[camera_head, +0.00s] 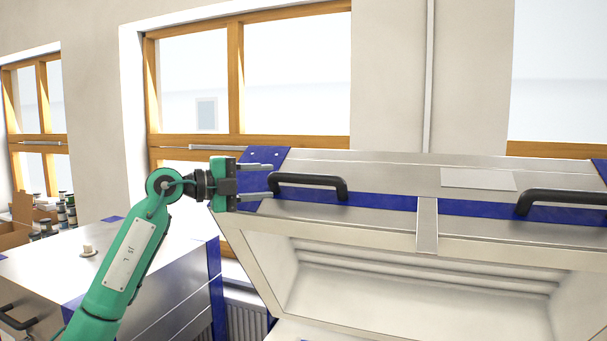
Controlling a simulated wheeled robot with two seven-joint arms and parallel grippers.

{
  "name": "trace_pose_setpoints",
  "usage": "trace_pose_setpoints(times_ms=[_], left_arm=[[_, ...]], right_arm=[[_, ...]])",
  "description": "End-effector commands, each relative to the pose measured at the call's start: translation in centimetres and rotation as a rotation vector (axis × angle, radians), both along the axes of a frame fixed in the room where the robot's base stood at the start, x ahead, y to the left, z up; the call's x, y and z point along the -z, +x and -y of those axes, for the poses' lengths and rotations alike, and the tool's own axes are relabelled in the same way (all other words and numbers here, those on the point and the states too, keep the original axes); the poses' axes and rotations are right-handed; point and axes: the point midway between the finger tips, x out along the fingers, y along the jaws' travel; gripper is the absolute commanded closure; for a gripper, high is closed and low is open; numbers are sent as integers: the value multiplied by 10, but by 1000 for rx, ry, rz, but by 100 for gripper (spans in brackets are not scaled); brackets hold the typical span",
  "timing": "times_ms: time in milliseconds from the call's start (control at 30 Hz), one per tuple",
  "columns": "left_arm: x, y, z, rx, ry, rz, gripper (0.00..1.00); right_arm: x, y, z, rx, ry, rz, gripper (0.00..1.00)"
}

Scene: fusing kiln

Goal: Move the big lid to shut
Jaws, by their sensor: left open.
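The big lid (375,178) of the kiln is raised, a metal lid with blue bands and a pale hollow inside facing me. It has two black handles, a left one (310,180) and a right one (560,198). My left gripper (268,181) is open at the lid's upper left corner. Its two fingers point right, one above the other, with their tips by the left end of the left handle. I cannot tell whether they touch it. My right gripper is out of view. The lower part of the kiln is mostly cut off by the bottom edge.
A smaller metal cabinet (165,262) with blue corners and a black handle stands at the left under my left arm. Behind it are a cardboard box (18,222) and several small jars (66,212). A radiator (246,318) shows between cabinet and kiln. Wooden-framed windows (236,75) line the wall.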

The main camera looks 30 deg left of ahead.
Motion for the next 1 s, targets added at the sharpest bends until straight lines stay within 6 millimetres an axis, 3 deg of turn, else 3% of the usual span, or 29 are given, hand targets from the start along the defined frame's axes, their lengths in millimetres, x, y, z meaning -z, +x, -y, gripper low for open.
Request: trace_pose_setpoints(times_ms=[33, 200, 500, 933, 1000], left_arm=[[-6, 10, 7, 4, -4, 1, 55], [-5, 40, 26, 5, -4, 1, 55], [-1, 80, 49, 2, -2, 2, 55], [2, 88, 54, 1, -1, 2, 55], [2, 88, 54, 1, -1, 2, 67]], right_arm=[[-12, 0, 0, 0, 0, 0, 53], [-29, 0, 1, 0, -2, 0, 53], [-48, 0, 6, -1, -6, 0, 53], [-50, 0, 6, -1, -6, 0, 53], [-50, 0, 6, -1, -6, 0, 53]])
